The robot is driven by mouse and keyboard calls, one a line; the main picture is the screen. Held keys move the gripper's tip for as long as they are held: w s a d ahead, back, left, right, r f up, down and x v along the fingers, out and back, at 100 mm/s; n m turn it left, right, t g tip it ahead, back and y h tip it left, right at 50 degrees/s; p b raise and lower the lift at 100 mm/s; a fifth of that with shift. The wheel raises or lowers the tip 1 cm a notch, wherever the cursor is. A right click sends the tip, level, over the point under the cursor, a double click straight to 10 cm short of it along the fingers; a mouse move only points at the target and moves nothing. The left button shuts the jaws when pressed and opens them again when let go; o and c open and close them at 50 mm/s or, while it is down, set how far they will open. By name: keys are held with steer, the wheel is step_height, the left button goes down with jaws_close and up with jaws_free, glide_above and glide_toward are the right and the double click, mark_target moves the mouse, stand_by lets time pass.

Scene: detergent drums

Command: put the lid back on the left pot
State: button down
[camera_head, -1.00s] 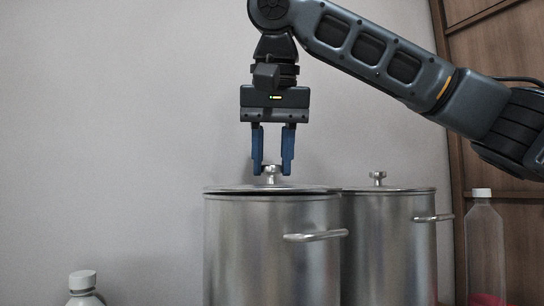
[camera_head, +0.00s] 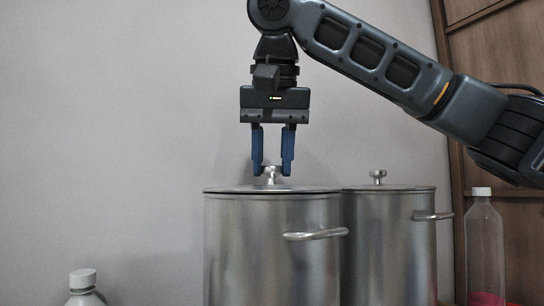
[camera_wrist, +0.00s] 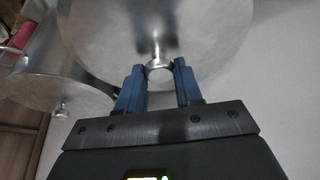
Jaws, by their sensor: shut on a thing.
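The left pot (camera_head: 262,245) is a tall steel drum with a side handle. Its round steel lid (camera_head: 235,189) lies level across the pot's rim, with no clear gap between them in the head view. My gripper (camera_head: 272,172) points straight down above the lid, with its blue fingers on either side of the lid's knob (camera_head: 271,176), shut on it. In the wrist view the lid (camera_wrist: 105,40) fills the upper middle, and the knob (camera_wrist: 158,71) sits between my fingertips (camera_wrist: 159,76). The far side of the rim is hidden.
A second steel pot (camera_head: 388,245) with its lid (camera_head: 410,188) on stands close at the right. A clear bottle (camera_head: 485,240) stands farther right, and a white-capped bottle (camera_head: 84,290) is at lower left. A plain wall is behind.

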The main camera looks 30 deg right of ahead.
stand_by(0.4)
steer(key=c, duration=0.7)
jaws_free()
steer(key=shift+o, duration=0.7)
steer(key=o, duration=0.4)
steer(key=shift+r+p, duration=2.4)
steer(key=shift+r, duration=0.05)
steer(key=shift+r+p, duration=0.4)
steer(key=shift+r, duration=0.7)
